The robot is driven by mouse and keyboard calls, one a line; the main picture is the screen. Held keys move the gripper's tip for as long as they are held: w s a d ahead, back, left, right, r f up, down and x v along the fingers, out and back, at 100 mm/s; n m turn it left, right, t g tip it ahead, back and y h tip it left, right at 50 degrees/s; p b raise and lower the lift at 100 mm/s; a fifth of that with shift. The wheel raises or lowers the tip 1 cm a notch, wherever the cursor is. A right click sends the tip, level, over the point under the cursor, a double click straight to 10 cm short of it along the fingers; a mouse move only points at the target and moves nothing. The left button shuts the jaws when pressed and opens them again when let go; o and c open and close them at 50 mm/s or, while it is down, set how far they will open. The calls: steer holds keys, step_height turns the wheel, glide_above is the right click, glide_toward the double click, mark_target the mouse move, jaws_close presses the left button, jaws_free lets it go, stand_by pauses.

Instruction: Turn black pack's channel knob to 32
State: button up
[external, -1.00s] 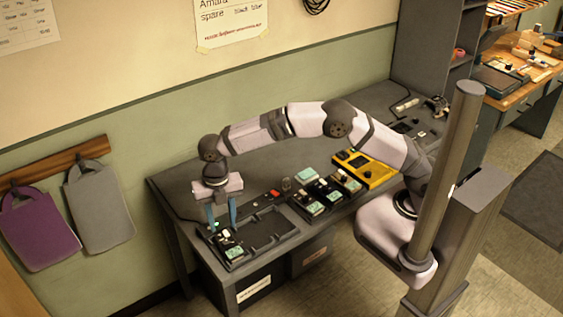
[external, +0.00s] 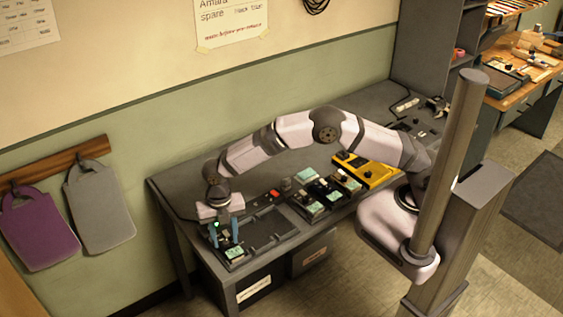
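A dark pack with a pale green display (external: 235,253) lies at the left end of the dark tray at the front left of the bench. It looks black, but its label is too small to read. My gripper (external: 225,243) points down over the back part of this pack, its two blue fingers apart. The channel knob cannot be made out; it may be hidden between or behind the fingers. Whether the fingertips touch anything is too small to tell.
The tray (external: 283,238) is bare to the right of the pack. Further right several dark packs with pale displays (external: 312,208) stand in a holder, with a yellow device (external: 372,172) beyond. A small red item (external: 274,193) lies behind the tray.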

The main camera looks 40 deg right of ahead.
jaws_close()
steer(key=m+b, duration=0.1)
steer(key=m, duration=0.4)
steer(key=shift+m, duration=0.3)
steer(key=m, duration=0.5)
stand_by(0.6)
jaws_free()
